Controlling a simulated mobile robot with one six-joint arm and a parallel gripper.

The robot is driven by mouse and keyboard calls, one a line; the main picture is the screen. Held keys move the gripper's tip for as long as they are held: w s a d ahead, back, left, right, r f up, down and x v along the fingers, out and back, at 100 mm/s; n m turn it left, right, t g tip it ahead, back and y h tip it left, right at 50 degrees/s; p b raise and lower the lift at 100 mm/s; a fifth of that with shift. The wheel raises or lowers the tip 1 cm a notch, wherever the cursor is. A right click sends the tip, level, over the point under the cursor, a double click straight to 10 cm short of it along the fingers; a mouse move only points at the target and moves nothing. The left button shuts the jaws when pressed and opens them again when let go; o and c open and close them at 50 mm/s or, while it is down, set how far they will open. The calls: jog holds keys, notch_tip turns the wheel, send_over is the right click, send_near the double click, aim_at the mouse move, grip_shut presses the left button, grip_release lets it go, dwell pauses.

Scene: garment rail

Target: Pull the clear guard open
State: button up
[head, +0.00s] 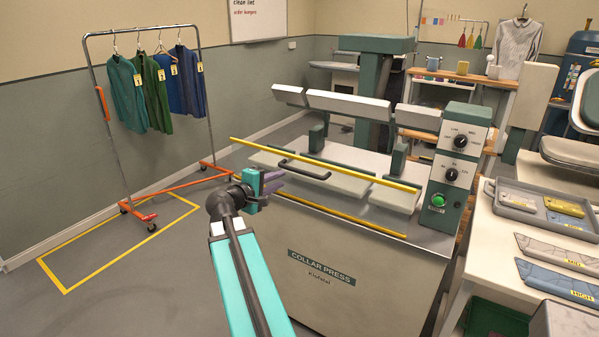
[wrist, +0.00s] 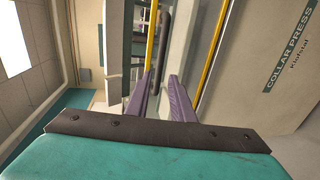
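The collar press (head: 330,265) stands in the middle of the head view. Its clear guard is see-through and hard to make out; a yellow upper bar (head: 330,163) and a yellow lower bar (head: 330,211) run along its front. A black handle (head: 305,168) shows between the bars. My gripper (head: 273,181) is near the left part of the guard, to the left of the handle and apart from it. In the wrist view, its purple fingers (wrist: 160,78) are apart, with nothing clearly held between them. The yellow bars (wrist: 209,60) pass beyond the fingertips.
A control box (head: 455,165) with a lit green button stands at the press's right end. Pale press heads (head: 348,105) hang above the bed. A garment rail (head: 150,110) stands at left, with clear floor before it. A table with trays (head: 545,211) is at right.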

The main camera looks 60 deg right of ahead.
aim_at(298, 172)
jog(key=p+x, duration=0.3)
jog(key=x, duration=1)
jog(key=shift+d+p, duration=0.4)
grip_shut()
